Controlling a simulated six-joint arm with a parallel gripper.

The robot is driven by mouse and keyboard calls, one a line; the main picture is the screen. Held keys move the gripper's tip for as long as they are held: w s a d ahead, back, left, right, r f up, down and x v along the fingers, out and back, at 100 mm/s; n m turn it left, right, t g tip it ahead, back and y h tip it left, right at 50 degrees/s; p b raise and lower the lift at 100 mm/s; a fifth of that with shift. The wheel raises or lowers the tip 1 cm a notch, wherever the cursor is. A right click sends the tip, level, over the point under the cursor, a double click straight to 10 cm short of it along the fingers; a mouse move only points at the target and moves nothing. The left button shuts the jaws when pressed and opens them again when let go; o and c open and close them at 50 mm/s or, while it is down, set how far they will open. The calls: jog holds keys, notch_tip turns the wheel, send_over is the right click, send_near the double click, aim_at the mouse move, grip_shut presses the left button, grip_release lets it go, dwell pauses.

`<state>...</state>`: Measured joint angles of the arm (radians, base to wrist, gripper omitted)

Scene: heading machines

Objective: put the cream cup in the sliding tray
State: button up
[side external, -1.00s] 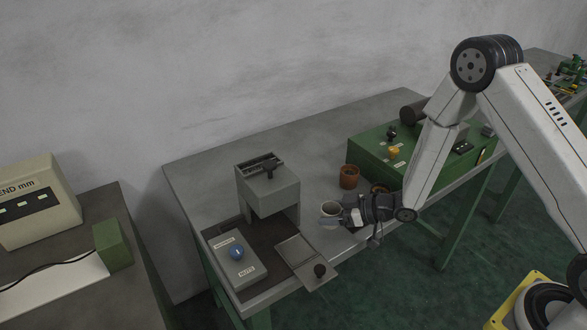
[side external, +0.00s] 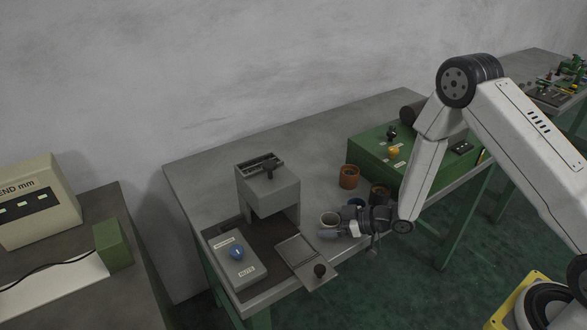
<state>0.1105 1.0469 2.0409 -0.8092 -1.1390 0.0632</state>
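The cream cup (side external: 329,219) is upright at the fingers of my gripper (side external: 331,231), just right of the sliding tray. The near finger lies across the cup's front, and the cup has moved together with the gripper, so the gripper appears shut on it. The far finger is hidden. Whether the cup touches the bench is hard to tell. The sliding tray (side external: 296,249) is a flat plate pulled out in front of the grey machine (side external: 270,190), with a dark knob (side external: 319,270) at its front end. The tray looks empty.
A brown-orange cup (side external: 349,176) and a dark cup (side external: 379,192) stand behind my gripper. Something blue (side external: 356,202) shows just behind it. A green box (side external: 385,160) stands behind right.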

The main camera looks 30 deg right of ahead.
jog(key=shift+o, duration=0.5)
jog(key=shift+s+d, duration=0.1)
jog(key=shift+s, duration=0.05)
jog(key=v, duration=1.1)
jog(key=shift+s+d, duration=0.15)
jog(key=shift+s, duration=0.15)
jog(key=shift+r, duration=0.15)
